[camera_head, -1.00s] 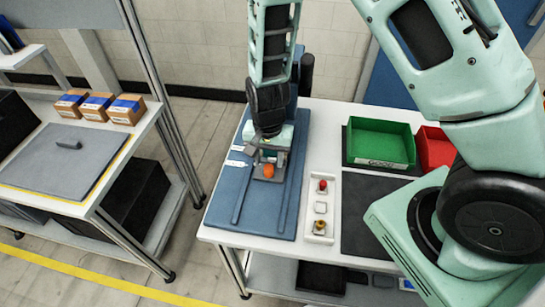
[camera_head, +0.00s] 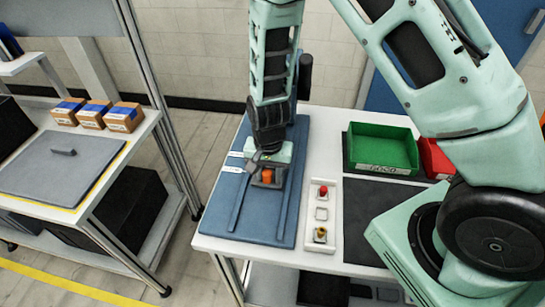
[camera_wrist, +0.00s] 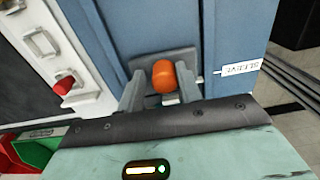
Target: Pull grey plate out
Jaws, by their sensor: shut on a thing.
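A flat grey plate (camera_head: 52,176) with a dark handle bar (camera_head: 63,152) lies on the left shelf, well away from my gripper. My gripper (camera_head: 267,178) is low over the blue board (camera_head: 268,222) on the white table. A grey block sits behind the cylinder in the wrist view (camera_wrist: 180,62). The cylinder's lower end and the fingertips' contact are partly hidden.
Two dark rails (camera_head: 238,205) run along the blue board beside my gripper. Right of it stand a panel with a red button (camera_head: 323,190), a dark mat (camera_head: 370,215), a green bin (camera_head: 382,150) and a red bin (camera_head: 436,160). Several cartons (camera_head: 93,115) stand behind the grey plate.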

